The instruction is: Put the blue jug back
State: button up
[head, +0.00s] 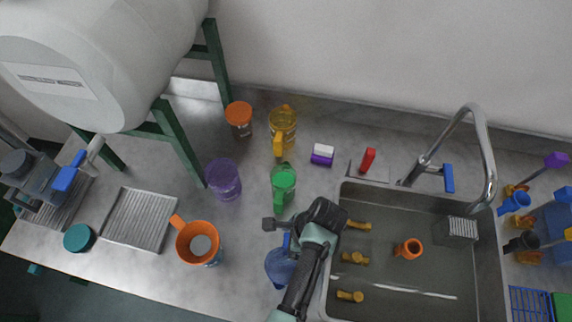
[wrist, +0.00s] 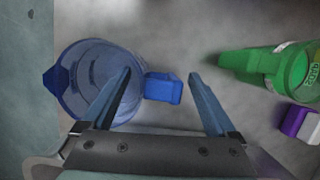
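The blue jug (head: 280,268) stands on the counter left of the sink, partly hidden by my arm in the head view. In the wrist view the jug (wrist: 88,80) is an open, translucent blue vessel seen from above. Its handle (wrist: 163,88) points right. My gripper (wrist: 161,78) is open and empty, with its two fingers apart on either side of the handle in the picture. I cannot tell how far above the handle they are. In the head view my gripper (head: 279,233) is just above the jug's far side.
A green jug (head: 284,184) stands behind my gripper. A purple jug (head: 222,180), an orange jug (head: 198,243) and a yellow jug (head: 284,125) stand on the counter. The sink (head: 400,275) with its tall tap (head: 486,150) is to the right. A purple-and-white block (head: 322,155) lies behind.

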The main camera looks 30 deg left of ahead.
jog(key=v, duration=1.2)
jog(key=w+d+r+n+t, duration=0.2)
jog(key=w+r+n+t, duration=0.3)
jog(key=w+r+t, duration=0.9)
jog(key=w+d+r+n+t+h, duration=0.1)
jog(key=w+r, duration=0.2)
jog(key=r, duration=0.7)
jog(key=w+d+r+n+t+h, duration=0.1)
jog(key=w+r, duration=0.2)
jog(key=r, duration=0.7)
jog(key=s+d+r+n+t, duration=0.1)
jog(key=s+r+n+t, duration=0.15)
jog(key=r, duration=0.55)
jog(key=s+d+r+n+t, duration=0.1)
jog(key=r+t, duration=0.2)
jog(key=r, duration=0.6)
jog(key=s+d+r+n+t+h, duration=0.1)
jog(key=s+r+n+t, duration=0.2)
jog(key=s+r+t, duration=0.4)
jog(key=s+r, duration=0.5)
jog(key=r, duration=0.3)
jog(key=shift+s+d+n+h, duration=0.15)
jog(key=shift+d+n+h, duration=0.15)
jog(key=shift+n, duration=0.05)
